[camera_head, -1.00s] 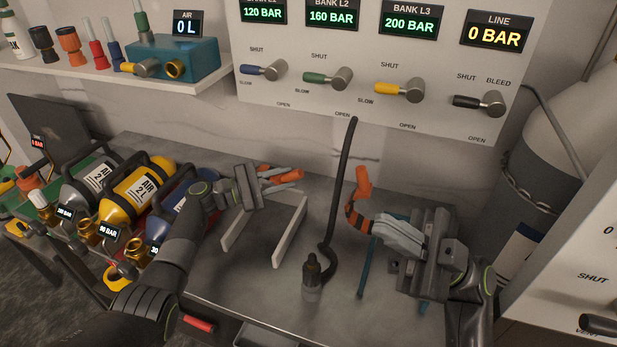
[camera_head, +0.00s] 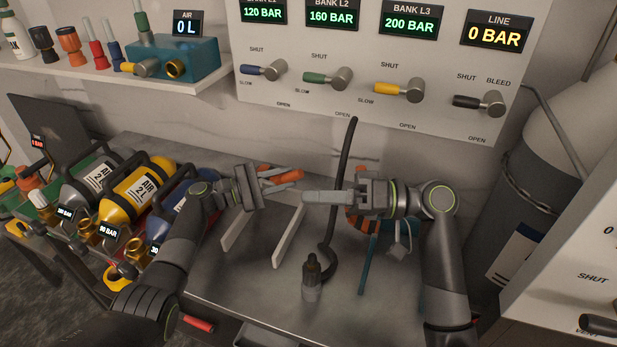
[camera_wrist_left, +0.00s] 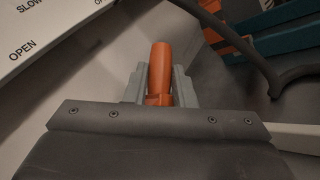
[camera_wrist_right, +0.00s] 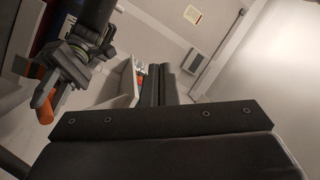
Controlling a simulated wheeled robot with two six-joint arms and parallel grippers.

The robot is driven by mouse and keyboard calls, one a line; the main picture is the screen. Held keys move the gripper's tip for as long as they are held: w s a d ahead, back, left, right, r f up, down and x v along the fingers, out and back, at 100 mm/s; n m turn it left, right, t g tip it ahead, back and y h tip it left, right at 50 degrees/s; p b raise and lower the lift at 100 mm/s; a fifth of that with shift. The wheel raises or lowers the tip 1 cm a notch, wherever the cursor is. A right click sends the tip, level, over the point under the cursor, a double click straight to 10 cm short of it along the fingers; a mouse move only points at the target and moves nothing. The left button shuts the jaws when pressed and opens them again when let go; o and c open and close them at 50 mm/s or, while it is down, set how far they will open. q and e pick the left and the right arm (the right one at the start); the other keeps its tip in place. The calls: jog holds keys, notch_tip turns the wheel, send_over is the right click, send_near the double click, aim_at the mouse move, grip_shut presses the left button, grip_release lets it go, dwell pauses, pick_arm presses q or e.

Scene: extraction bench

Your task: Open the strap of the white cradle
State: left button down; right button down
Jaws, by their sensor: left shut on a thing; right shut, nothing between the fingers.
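The white cradle (camera_head: 291,237) stands on the bench as two pale upright rails with nothing lying between them. My left gripper (camera_head: 290,179) is at its back end, shut on an orange handle (camera_head: 284,173). My right gripper (camera_head: 308,197) is shut and empty, pointing left above the right rail's back end.
A teal cradle (camera_head: 371,264) with an orange strap is partly behind my right arm. A black hose (camera_head: 341,170) rises behind my right fingers from a dark fitting (camera_head: 312,278). Cylinders, one yellow (camera_head: 138,193), crowd the left. The front bench is mostly clear.

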jog(key=w+d+f+m+t+h, duration=0.15)
jog(key=w+m+h, duration=0.55)
jog(key=m, duration=0.7)
jog(key=w+d+f+m+t+h, duration=0.15)
jog(key=w+m+h, duration=0.35)
jog(key=w+m, duration=0.6)
jog(key=a+f+m, duration=0.2)
jog(key=a+f, duration=0.3)
jog(key=f, duration=0.3)
jog(key=shift+w+a+f+m, duration=0.2)
jog(key=shift+w+f+m, duration=0.1)
jog(key=shift+w+f, duration=0.1)
